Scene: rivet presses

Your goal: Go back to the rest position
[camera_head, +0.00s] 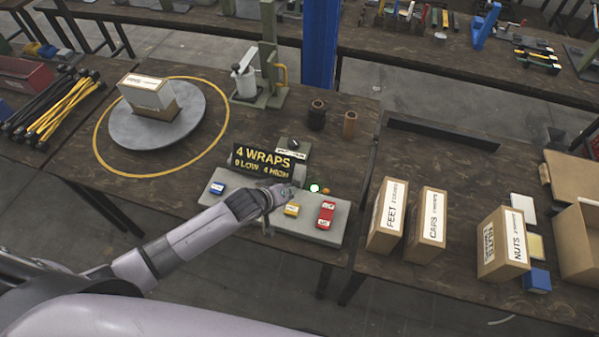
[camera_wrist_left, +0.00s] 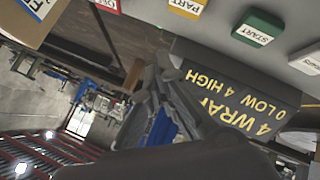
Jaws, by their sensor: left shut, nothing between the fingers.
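My left gripper (camera_head: 283,193) is shut and empty. It hovers at or just above the grey control panel (camera_head: 240,194), in front of the black sign (camera_head: 263,162) reading "4 WRAPS, 0 LOW 4 HIGH". I cannot tell if it touches the panel. In the left wrist view the closed dark fingers (camera_wrist_left: 160,95) reach up beside the upside-down sign (camera_wrist_left: 230,90). The panel carries a blue button (camera_head: 217,188), a yellow one (camera_head: 292,209) and a red one (camera_head: 326,214); a green START button (camera_wrist_left: 258,28) shows in the left wrist view. My right gripper is out of view.
A green lamp (camera_head: 314,188) glows beside my gripper. A round turntable (camera_head: 190,122) with a box stands left. A press (camera_head: 268,75) stands behind the panel. Cartons marked FEET (camera_head: 387,216), CAPS (camera_head: 427,226) and NUTS (camera_head: 503,243) stand right. The floor in front is clear.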

